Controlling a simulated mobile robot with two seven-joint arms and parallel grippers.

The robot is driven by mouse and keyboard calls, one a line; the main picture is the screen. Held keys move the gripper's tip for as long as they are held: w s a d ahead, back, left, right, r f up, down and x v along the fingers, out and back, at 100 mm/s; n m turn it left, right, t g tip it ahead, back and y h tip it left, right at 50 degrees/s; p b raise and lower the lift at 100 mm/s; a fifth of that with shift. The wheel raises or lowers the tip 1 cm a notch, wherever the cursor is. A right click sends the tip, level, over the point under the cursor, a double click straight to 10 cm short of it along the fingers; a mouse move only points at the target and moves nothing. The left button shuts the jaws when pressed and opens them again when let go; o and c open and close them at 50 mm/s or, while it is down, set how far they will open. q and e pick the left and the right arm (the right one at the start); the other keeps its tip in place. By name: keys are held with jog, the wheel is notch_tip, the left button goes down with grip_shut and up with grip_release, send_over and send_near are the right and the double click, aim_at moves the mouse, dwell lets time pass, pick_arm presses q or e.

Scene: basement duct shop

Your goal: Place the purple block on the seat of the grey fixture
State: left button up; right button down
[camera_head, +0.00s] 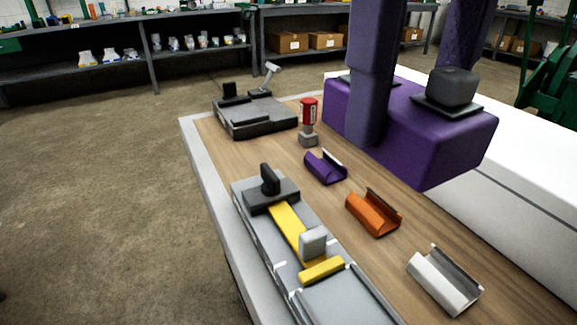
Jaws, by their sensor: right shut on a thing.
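The purple block (455,148) is large and close in the upper right, held in the air above the wood-topped table. My right gripper (415,108) comes down from the top edge with its two dark purple fingers, one in front of the block and one toward its back, and is shut on it. A black pad and a dark grey knob show on top of the block. The grey fixture (445,281) looks like the pale, open channel-shaped piece at the lower right, apart from the block. Its seat looks empty. My left gripper is not in view.
A purple channel piece (324,169) and an orange one (373,213) lie in a row with the grey one. A grey rig with a yellow strip (289,228) runs along the table's left side. A red item (308,110) and a dark device (254,117) stand farther back.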

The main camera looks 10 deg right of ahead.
notch_tip(320, 180, down, 15)
jog(key=b, duration=0.3)
jog(key=shift+s+f, duration=0.1)
jog(key=shift+s, duration=0.05)
notch_tip(320, 180, down, 5)
jog(key=shift+r+b, duration=0.15)
jog(key=shift+b, duration=0.25)
jog(key=shift+c, duration=0.6)
grip_release()
notch_tip(320, 180, up, 12)
jog(key=p, duration=0.2)
